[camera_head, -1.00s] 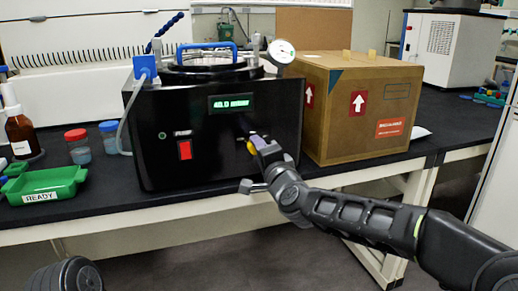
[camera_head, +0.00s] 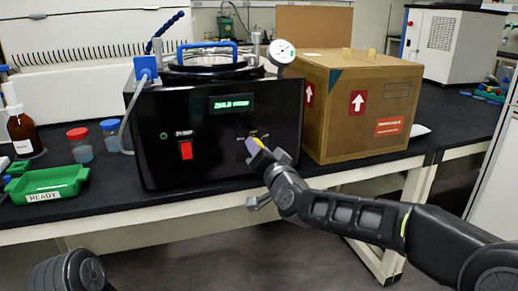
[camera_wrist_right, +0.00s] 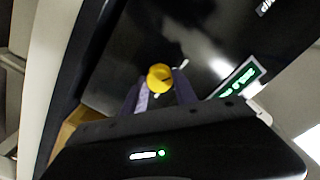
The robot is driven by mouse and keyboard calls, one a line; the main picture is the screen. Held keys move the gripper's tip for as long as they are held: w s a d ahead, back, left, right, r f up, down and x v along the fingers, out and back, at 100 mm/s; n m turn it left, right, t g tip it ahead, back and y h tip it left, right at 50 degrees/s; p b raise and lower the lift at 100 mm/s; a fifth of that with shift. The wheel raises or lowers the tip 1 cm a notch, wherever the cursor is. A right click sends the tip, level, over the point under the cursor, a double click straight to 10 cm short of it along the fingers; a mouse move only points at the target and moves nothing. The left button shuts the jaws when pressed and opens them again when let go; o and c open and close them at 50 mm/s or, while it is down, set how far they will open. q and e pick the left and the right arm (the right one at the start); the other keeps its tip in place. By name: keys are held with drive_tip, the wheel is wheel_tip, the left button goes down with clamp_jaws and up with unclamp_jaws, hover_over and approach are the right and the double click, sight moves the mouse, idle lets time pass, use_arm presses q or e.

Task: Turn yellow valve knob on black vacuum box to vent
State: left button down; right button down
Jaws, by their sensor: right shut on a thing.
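The black vacuum box (camera_head: 215,140) stands on the dark bench, with a lit green display (camera_head: 232,104) and a red pump switch (camera_head: 186,150) on its front. The yellow valve knob (camera_wrist_right: 160,77) is on the box's front face, between the fingers in the right wrist view. My right gripper (camera_wrist_right: 155,90) is shut on the knob. In the head view the gripper (camera_head: 258,147) is at the lower right of the box front and hides most of the knob. My left gripper is not in view; part of my left arm shows at the bottom left.
A cardboard box (camera_head: 350,105) stands close to the right of the vacuum box. A green tray (camera_head: 45,187), a brown bottle (camera_head: 22,132) and two capped jars (camera_head: 79,147) are to the left. A pressure gauge (camera_head: 281,52) sits on top.

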drive_tip(key=shift+f, duration=0.1)
drive_tip(key=c, duration=1)
unclamp_jaws()
drive_tip(key=shift+o, duration=0.2)
drive_tip(key=shift+s, duration=0.1)
drive_tip(key=v, duration=0.7)
drive_tip(key=shift+s+d, duration=0.15)
drive_tip(key=shift+s, duration=0.15)
